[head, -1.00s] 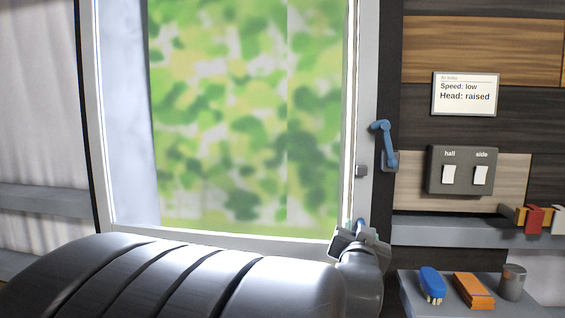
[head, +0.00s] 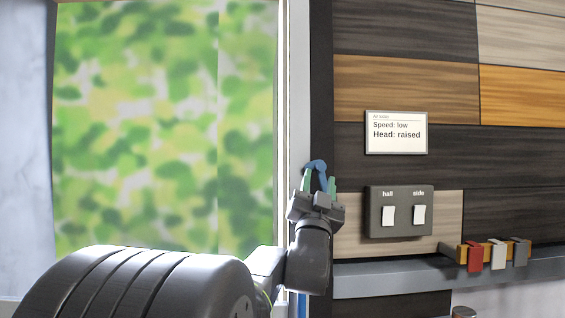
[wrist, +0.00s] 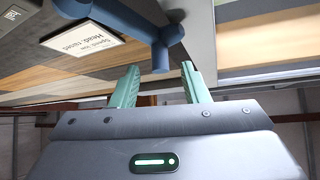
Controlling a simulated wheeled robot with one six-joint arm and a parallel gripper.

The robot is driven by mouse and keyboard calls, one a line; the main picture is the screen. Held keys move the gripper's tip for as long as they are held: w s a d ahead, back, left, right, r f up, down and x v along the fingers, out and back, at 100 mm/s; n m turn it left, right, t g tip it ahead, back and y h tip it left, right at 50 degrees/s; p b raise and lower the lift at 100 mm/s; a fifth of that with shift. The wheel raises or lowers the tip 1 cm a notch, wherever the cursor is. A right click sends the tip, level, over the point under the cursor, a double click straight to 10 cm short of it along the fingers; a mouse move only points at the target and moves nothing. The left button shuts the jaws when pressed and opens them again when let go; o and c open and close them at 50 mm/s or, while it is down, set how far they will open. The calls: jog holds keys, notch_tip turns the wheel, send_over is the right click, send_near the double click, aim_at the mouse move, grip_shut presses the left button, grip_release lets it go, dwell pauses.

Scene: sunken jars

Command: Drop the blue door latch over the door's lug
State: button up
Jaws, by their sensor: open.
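The blue door latch (head: 317,166) stands raised on the dark frame at the door's right edge in the head view. Its lower part is hidden behind my gripper. In the wrist view the latch (wrist: 122,14) crosses the top, with a short blue peg (wrist: 160,58) pointing toward my gripper. My gripper (wrist: 160,72) is open, with its green fingers on either side of the peg's end and apart from it. In the head view my gripper (head: 320,181) is up at the latch. The lug cannot be seen now. The door (head: 298,90) has a pale edge beside the frame.
Right of the latch are a switch panel (head: 401,211) with two white switches and a sign (head: 396,132). Below them a grey shelf (head: 390,281) runs along the wall, with red, white and grey clips on a wooden bar (head: 462,254).

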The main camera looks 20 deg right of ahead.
aim_at(320, 167)
jog(key=p+x, duration=0.1)
jog(key=x, duration=0.4)
jog(key=shift+w+d+r, duration=0.1)
jog(key=shift+r, duration=0.1)
grip_shut()
